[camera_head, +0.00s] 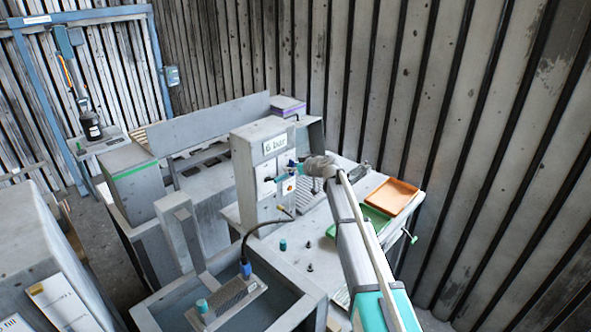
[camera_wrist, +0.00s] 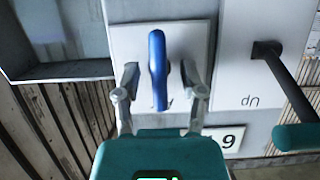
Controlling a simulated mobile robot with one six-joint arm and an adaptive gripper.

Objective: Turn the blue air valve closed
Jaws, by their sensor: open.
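The blue air valve (camera_wrist: 157,65) shows in the wrist view as a long blue handle on a pale square plate (camera_wrist: 120,38). It runs nearly straight up and down in that picture. My gripper (camera_wrist: 160,75) is open, with one finger on each side of the handle. Gaps show between the handle and both fingers. In the head view, my gripper (camera_head: 286,178) is at the front of the grey panel marked "6 bar" (camera_head: 250,190). My wrist hides part of the panel there, and I cannot make out the valve handle clearly.
A dark lever with a teal grip (camera_wrist: 298,137) sticks out at right in the wrist view, beside upside-down lettering. A metal tub (camera_head: 285,318) stands in front.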

